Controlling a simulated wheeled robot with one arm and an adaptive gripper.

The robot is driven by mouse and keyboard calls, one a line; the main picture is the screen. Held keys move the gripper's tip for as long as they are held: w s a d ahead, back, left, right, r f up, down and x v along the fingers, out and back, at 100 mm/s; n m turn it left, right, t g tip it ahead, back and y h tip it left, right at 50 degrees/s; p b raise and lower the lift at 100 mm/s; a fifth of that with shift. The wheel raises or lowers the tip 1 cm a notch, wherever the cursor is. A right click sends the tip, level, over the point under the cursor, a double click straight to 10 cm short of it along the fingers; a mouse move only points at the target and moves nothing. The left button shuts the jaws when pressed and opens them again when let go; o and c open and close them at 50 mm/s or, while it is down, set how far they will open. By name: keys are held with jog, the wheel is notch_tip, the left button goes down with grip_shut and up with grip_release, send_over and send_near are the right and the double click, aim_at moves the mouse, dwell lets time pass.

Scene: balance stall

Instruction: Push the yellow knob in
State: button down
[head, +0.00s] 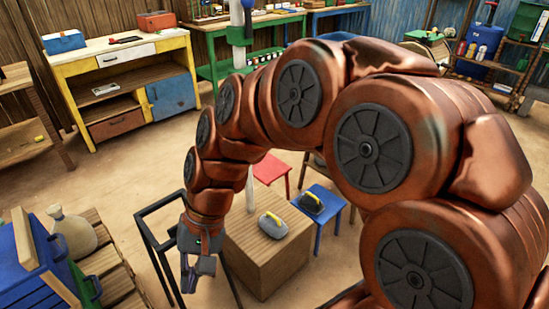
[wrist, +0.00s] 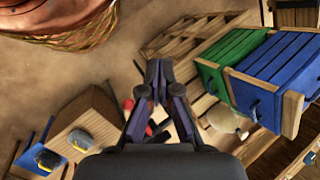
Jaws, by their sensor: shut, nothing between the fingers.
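I cannot make out a separate yellow knob for certain in either view. The clearest small yellow part is the handle (head: 273,215) on a grey stone (head: 272,226), which sits on a wooden block (head: 262,268) right of my gripper. My gripper (head: 188,284) points down at the lower left of the head view, left of the block and apart from the stone. In the wrist view my gripper (wrist: 158,66) has its fingertips together with nothing between them. The stone shows there at the lower left (wrist: 80,139).
A dark stone (head: 311,204) rests on a blue stool (head: 331,208). A black metal frame (head: 151,244) stands beside my gripper. Blue and green crates (wrist: 285,77) and a sack (head: 74,235) are on slatted wood at left. A yellow workbench (head: 72,108) stands behind open floor.

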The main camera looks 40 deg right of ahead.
jog(key=w+d+f+m+t+y+b, duration=0.1)
jog(key=w+d+m+t+y+b, duration=0.15)
jog(key=w, duration=0.35)
jog(key=w+d+f+m+t+y+b, duration=0.1)
jog(key=w+m+y+b, duration=0.1)
jog(key=w+m, duration=0.25)
jog(key=w+d+f+m+t+b, duration=0.2)
jog(key=w+d+m+t+b, duration=0.4)
jog(key=w+d, duration=0.5)
jog(key=s+d+f+m+t+h+b, duration=0.25)
jog(key=d+m, duration=0.35)
jog(key=d, duration=0.6)
jog(key=s+d+f+m+t+h+b, duration=0.25)
jog(key=d+m+t+h, duration=0.2)
jog(key=d, duration=0.75)
jog(key=s+d+f+m+t+h+b, duration=0.1)
jog(key=s+d+f+m+t+h, duration=0.15)
jog(key=d+m, duration=0.7)
jog(key=w+d+n+b, duration=0.2)
jog(key=w, duration=1.2)
jog(key=shift+w+d+f+n, duration=0.2)
jog(key=shift+w+f+n, duration=0.1)
jog(key=shift+w+n, duration=0.1)
